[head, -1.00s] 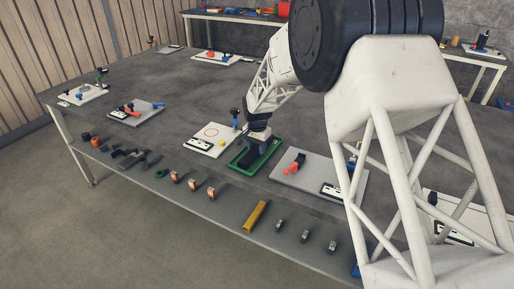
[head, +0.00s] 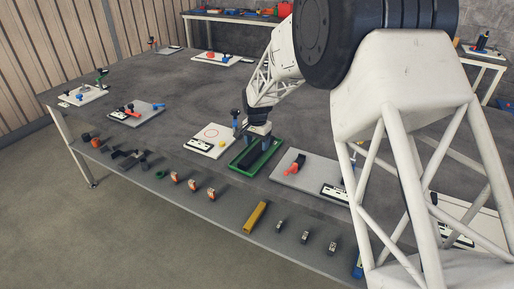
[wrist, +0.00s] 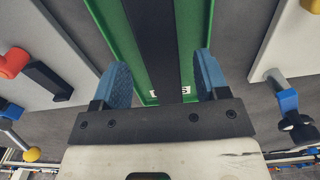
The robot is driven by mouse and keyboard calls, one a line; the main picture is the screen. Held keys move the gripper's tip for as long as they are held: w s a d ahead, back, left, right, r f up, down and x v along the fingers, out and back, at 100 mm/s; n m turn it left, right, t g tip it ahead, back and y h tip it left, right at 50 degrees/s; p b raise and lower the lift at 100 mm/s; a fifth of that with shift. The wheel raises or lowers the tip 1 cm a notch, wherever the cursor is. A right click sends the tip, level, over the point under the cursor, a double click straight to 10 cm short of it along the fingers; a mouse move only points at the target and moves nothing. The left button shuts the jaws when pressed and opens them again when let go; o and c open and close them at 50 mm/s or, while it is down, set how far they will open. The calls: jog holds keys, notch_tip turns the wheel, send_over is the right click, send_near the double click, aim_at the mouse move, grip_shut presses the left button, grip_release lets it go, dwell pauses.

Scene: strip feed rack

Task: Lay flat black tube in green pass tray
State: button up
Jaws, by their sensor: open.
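The green pass tray (head: 235,165) lies on the bench near its front edge. The black tube (head: 250,155) is a long dark bar inside it, between the green side walls, and looks flat. In the wrist view the black tube (wrist: 152,45) runs lengthwise between the green tray walls (wrist: 190,35), with small white marks near its lower visible end. My gripper (head: 258,136) is above the far end of the tray. In the wrist view my gripper's blue fingers (wrist: 160,82) are spread wide, one on each side of the tube and apart from it. The gripper hides the tray's far end.
A white board (head: 212,138) lies left of the tray, and a grey board (head: 307,178) with a red clamp lies to the right. Along the front edge are a yellow bar (head: 255,217) and several small parts. The bench behind is mostly clear.

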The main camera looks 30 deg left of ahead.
aim_at(257, 149)
notch_tip(257, 149, up, 9)
dwell(0.5)
jog(key=shift+r, duration=0.1)
dwell(0.7)
jog(key=s+d+r, duration=0.4)
jog(key=d+r, duration=0.1)
jog(key=d, duration=0.8)
jog(key=s+d+r+t, duration=0.1)
jog(key=s+d+r, duration=0.4)
jog(key=d, duration=0.7)
jog(key=s+d+r, duration=0.2)
jog(key=d+r, duration=0.4)
jog(key=d, duration=0.7)
jog(key=s+d+f, duration=0.2)
jog(key=s+d, duration=0.8)
jog(key=s, duration=0.4)
jog(key=s+d+f+t, duration=0.1)
jog(key=s+d, duration=1)
jog(key=s, duration=0.3)
jog(key=shift+s+d+f+t, duration=0.15)
jog(key=shift+d+f+t, duration=0.1)
jog(key=shift+f+t, duration=0.1)
